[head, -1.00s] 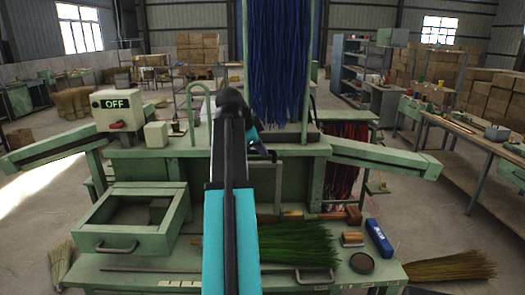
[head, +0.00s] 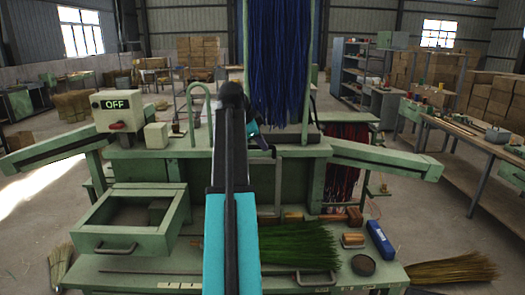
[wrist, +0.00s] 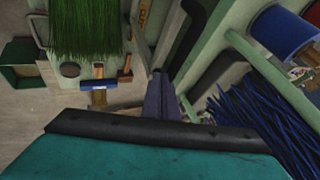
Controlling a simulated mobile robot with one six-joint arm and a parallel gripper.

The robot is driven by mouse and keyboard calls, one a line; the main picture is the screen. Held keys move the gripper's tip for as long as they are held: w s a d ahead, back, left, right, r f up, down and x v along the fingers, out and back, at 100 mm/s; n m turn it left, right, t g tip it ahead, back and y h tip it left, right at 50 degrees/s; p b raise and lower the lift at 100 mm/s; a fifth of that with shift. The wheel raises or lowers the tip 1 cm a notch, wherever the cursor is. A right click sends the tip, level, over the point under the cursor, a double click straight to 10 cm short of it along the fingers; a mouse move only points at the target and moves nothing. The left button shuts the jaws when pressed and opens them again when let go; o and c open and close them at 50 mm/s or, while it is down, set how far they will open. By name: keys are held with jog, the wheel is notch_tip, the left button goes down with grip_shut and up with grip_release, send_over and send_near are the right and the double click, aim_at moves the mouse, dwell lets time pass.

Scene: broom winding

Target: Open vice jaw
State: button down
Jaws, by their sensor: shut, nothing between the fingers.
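My gripper (head: 262,146) is in front of the green bench (head: 400,160), just below the hanging blue bristles (head: 278,60), partly hidden behind my own arm in the head view. In the wrist view my gripper (wrist: 158,76) is shut and empty, its fingers together and pointing away from the camera. A dark bar (wrist: 190,40) with green framing lies close beyond the fingertips; I cannot tell whether they touch. I cannot pick out the vice jaw for certain in either view; my arm hides part of the bench middle.
An OFF switch box (head: 118,108) stands on the bench's left. An open drawer (head: 130,222) juts out below it. A blue spool (wrist: 283,28) shows in the wrist view.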

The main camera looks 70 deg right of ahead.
jog(key=shift+w+d+r+b, duration=0.1)
jog(key=shift+w+d+b, duration=0.25)
jog(key=shift+d, duration=0.55)
jog(key=shift+w+d+r+b, duration=0.15)
jog(key=shift+w+d, duration=0.25)
jog(key=shift+d, duration=0.55)
jog(key=shift+w+d+f+b, duration=0.1)
jog(key=shift+w+d+b, duration=0.25)
jog(key=shift+d, duration=0.55)
jog(key=shift+a+r, duration=0.1)
jog(key=d+b+v, duration=0.1)
jog(key=b+v, duration=0.1)
jog(key=v, duration=1)
jog(key=shift+s+r, duration=0.25)
jog(key=shift+r, duration=0.25)
jog(key=shift+s+a, duration=0.15)
